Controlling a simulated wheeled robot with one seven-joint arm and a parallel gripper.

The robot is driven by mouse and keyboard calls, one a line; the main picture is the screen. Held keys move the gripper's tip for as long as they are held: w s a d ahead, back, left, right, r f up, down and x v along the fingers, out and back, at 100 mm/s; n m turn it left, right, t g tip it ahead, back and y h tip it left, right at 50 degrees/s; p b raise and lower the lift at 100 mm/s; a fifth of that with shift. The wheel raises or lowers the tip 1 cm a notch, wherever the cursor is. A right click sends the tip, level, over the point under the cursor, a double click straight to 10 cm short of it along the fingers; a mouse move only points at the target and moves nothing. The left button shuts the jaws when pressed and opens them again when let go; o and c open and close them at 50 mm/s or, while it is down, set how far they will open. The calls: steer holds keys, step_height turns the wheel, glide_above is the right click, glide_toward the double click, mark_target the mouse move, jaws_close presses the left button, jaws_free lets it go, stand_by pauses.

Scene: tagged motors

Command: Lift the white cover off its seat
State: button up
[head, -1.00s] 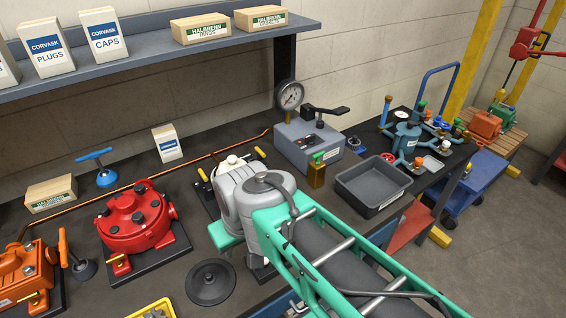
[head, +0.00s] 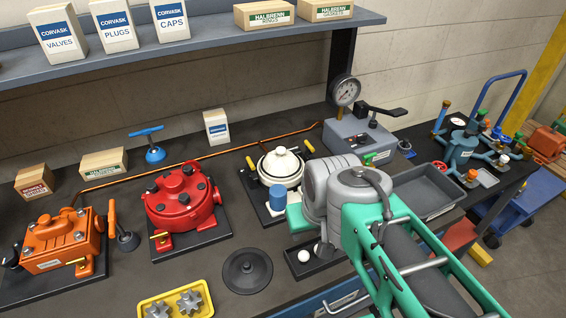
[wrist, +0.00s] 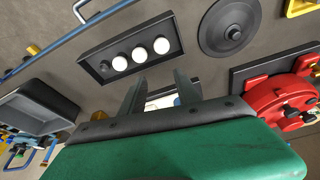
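The white cover (head: 281,168) is a round, stepped lid with a knob on top. It sits on its dark base plate (head: 262,207), behind a blue cylinder (head: 277,197). My arm's grey joint stands just right of it in the head view, and my gripper's fingers are hidden there. In the wrist view my gripper (wrist: 160,95) has its two dark fingers apart. A small white patch (wrist: 160,102) shows between them; I cannot tell for sure that it is the cover. I see no contact with the cover.
Left of the cover stand a red motor (head: 182,199) and an orange motor (head: 62,245). A black disc (head: 247,273) and a yellow tray (head: 177,303) lie in front. A black tray holds white balls (wrist: 140,54).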

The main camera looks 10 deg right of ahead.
steer(key=shift+o, duration=0.6)
steer(key=shift+w+r, duration=0.1)
steer(key=o, duration=0.6)
steer(key=w+r+m+g+p, duration=0.1)
steer(key=w+r+m+p, duration=0.1)
steer(key=w+r+m, duration=0.5)
steer(key=w+r, duration=0.1)
steer(key=w, duration=0.3)
steer(key=shift+w+g+p, duration=0.3)
steer(key=shift+w+p, duration=0.05)
steer(key=shift+w, duration=0.05)
steer(key=shift+o, duration=1.3)
steer(key=w+r+m+g+p, duration=0.1)
steer(key=w+r+m, duration=0.1)
steer(key=w+m, duration=0.3)
steer(key=w, duration=0.3)
steer(key=shift+m+p, duration=0.3)
steer(key=m+g, duration=0.1)
steer(key=m, duration=0.4)
glide_above(281, 149)
steer(key=shift+s+d+f+p, duration=0.1)
steer(key=shift+s+f+p, duration=0.1)
steer(key=shift+f+p, duration=0.3)
steer(key=shift+w+f, duration=0.1)
steer(key=shift+f, duration=0.2)
step_height(281, 149, down, 7)
steer(key=shift+f+p, duration=0.15)
steer(key=shift+p, duration=0.9)
